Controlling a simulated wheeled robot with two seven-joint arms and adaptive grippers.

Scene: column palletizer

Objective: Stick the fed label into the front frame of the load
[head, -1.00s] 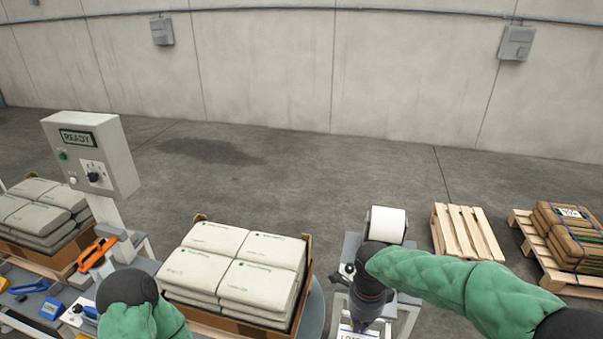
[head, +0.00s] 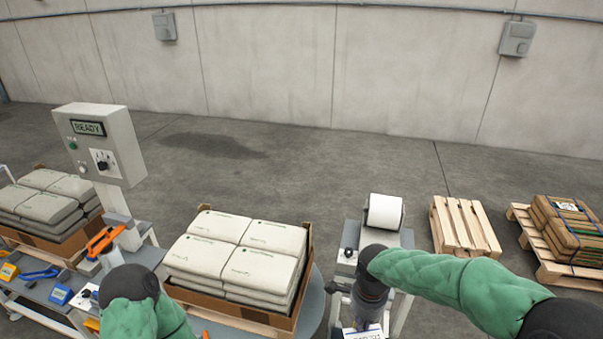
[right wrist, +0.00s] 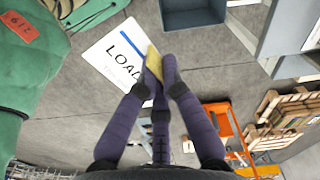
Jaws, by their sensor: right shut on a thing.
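The label is a white card (right wrist: 118,52) with "LOA..." in black and a blue line, in the right wrist view. My right gripper (right wrist: 160,62) is shut on its edge, beside a yellowish strip. In the head view the label (head: 362,333) shows at the bottom edge, below my right wrist, and the fingers are hidden. The load (head: 235,260) is a stack of pale sacks in a brown tray on a round grey turntable.
A label machine with a white roll (head: 384,211) stands right of the load. A control box reading READY (head: 98,143) is at left, by a bench (head: 45,303) with tools. An empty pallet (head: 464,228) and a loaded pallet (head: 560,268) are at right.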

